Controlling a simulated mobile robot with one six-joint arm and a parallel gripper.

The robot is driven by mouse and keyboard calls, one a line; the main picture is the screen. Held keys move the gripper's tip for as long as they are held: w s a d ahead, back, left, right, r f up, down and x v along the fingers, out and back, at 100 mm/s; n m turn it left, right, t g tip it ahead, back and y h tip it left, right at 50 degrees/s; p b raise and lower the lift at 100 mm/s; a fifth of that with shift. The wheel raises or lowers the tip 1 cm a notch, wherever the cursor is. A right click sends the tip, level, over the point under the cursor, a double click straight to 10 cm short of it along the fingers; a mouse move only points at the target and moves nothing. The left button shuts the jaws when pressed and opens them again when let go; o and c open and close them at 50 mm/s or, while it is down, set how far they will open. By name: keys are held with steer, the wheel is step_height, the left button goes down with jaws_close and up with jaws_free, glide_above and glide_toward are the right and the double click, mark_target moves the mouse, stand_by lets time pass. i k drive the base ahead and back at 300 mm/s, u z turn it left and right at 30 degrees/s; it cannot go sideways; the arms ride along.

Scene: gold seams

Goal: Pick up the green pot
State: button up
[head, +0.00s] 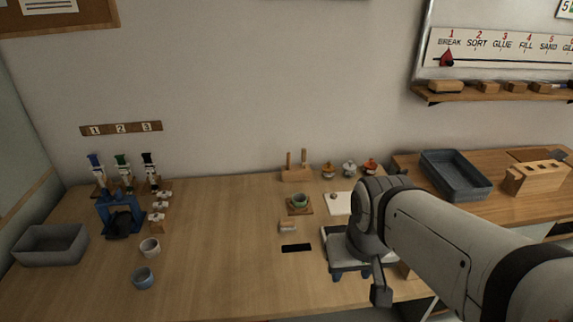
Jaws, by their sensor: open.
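The green pot (300,200) is a small round vessel on a square wooden base (307,211), right of the middle of the wooden table. My gripper (381,294) hangs near the table's front edge, to the right of the pot and nearer to me. It is open, apart from the pot, with no object seen in it. My arm covers the table's right part.
A white cup (150,247) and a blue cup (144,278) stand at left, near a grey bin (50,245). A small pale cylinder (287,226) and a black strip (296,248) lie in front of the pot. A wooden holder (296,173) stands behind it. The table's middle is clear.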

mark_target(298, 199)
steer(key=u, duration=1.4)
steer(key=k, duration=0.95)
steer(key=z, duration=0.9)
steer(key=i, duration=1)
steer(key=z, duration=0.05)
